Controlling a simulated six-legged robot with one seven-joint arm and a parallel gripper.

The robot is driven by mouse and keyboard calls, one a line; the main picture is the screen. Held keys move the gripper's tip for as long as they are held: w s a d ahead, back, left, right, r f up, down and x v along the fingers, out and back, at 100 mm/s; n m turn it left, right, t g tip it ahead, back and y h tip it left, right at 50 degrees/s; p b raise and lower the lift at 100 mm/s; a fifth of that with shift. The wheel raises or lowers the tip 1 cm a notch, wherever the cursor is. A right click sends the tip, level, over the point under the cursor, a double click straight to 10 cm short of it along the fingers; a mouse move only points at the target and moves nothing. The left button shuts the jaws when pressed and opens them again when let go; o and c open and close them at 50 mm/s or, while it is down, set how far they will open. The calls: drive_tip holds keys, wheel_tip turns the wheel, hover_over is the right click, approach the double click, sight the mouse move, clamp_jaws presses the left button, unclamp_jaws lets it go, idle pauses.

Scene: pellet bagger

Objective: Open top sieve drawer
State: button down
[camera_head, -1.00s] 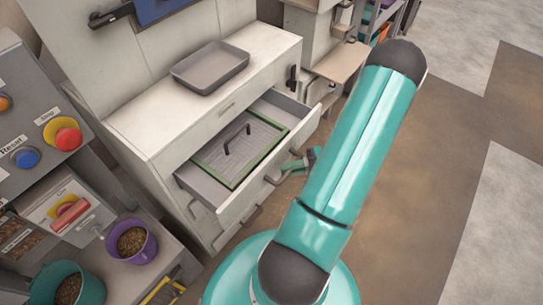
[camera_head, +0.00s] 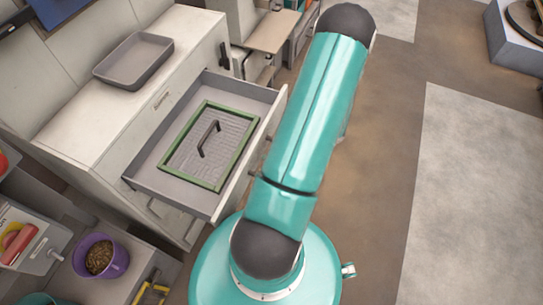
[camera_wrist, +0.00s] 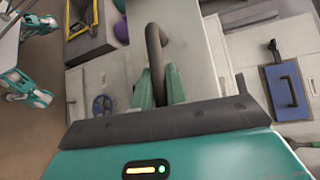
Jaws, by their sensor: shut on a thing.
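The top sieve drawer (camera_head: 150,178) stands pulled well out of the white cabinet (camera_head: 95,125) in the head view. Inside it lies a sieve with a green frame (camera_head: 183,178) and a dark handle (camera_head: 203,150). In the wrist view my gripper (camera_wrist: 160,82) is shut on the dark bar handle of the drawer (camera_wrist: 154,48), with a teal finger on each side of it. In the head view my arm hides the gripper and the grasped handle.
A grey tray (camera_head: 133,62) sits on the cabinet top. A purple pot of pellets (camera_head: 101,258) stands at lower left, near a yellow-handled tool (camera_head: 152,290). Open floor (camera_head: 470,190) lies to the right. The wrist view shows a blue panel with a handle (camera_wrist: 288,88).

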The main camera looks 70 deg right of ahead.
drive_tip(key=c, duration=1.4)
unclamp_jaws()
drive_tip(key=v, duration=1.3)
drive_tip(key=shift+s+d, duration=0.2)
drive_tip(key=shift+d, duration=0.1)
